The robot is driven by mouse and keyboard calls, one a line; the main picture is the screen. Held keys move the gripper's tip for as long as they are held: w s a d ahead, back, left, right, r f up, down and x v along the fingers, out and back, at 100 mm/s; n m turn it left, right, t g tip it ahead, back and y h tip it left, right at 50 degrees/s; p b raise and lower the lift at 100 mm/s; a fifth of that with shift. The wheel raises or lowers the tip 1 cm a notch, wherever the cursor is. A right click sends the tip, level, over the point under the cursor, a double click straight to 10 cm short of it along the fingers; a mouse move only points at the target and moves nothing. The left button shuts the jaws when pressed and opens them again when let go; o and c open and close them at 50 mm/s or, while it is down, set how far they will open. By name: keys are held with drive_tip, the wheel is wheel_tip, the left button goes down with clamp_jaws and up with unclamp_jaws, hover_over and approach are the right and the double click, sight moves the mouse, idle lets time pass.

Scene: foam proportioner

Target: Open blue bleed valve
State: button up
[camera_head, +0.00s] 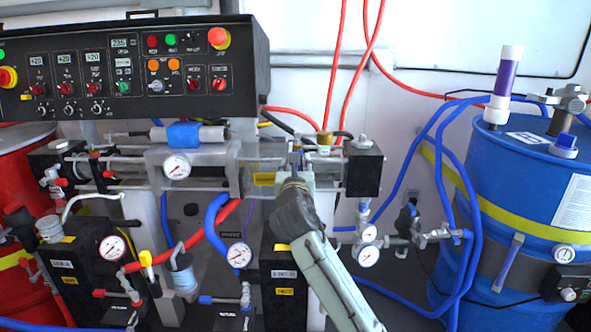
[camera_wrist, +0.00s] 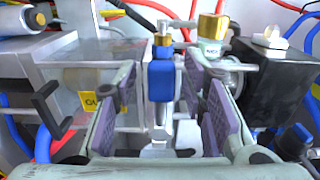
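In the wrist view, a small blue valve handle (camera_wrist: 161,80) stands upright below a brass fitting (camera_wrist: 163,40), on a silver body. My gripper (camera_wrist: 166,98) is open, with one purple-padded finger on each side of the handle. Gaps show between the handle and both pads, and the handle appears nearer the left one. I cannot tell how deep it lies between the fingers. In the head view, my gripper (camera_head: 297,170) reaches up to the middle of the machine, and my wrist hides most of the valve area.
A second brass-topped fitting (camera_wrist: 212,28) stands just right of the handle. A black block (camera_wrist: 268,85) is at the right, and a metal block with a yellow label (camera_wrist: 90,101) at the left. Gauges (camera_head: 368,256), hoses and a blue drum (camera_head: 525,190) stand right of my arm.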

drive_tip(key=s, duration=1.2)
